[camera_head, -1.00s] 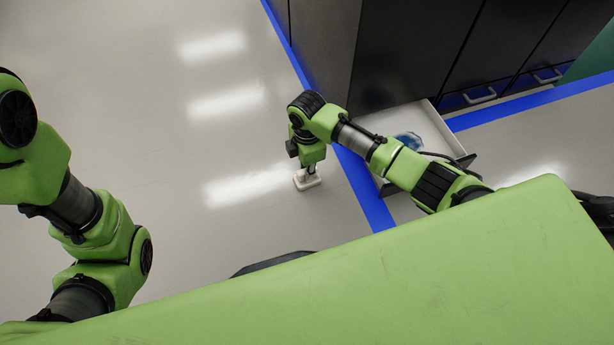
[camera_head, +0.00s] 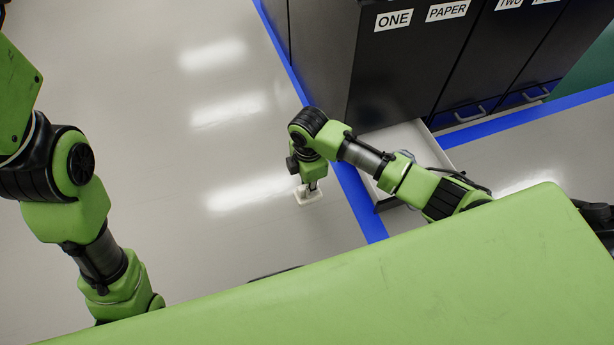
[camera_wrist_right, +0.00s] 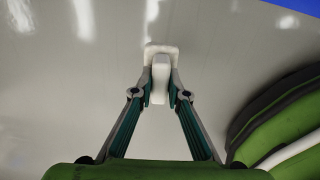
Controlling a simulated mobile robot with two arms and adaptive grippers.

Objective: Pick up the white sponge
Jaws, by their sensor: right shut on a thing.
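My right gripper (camera_head: 309,188) points down over the pale floor, left of the open drawer. In the right wrist view my right gripper (camera_wrist_right: 160,92) is shut on the white sponge (camera_wrist_right: 160,70), a small white block between its two fingertips. A wider, flat white part shows just beyond the fingertips. In the head view the white sponge (camera_head: 308,197) shows at the gripper's tip. I cannot tell whether it touches the floor. My left arm comes in at the left; its gripper is out of view.
A black cabinet row (camera_head: 400,75) with labels "ONE", "PAPER" and "TWO" stands at the upper right. A low white drawer (camera_head: 430,148) is pulled out beneath it, partly behind my right arm. Blue tape (camera_head: 352,190) marks the floor. The floor to the left is clear.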

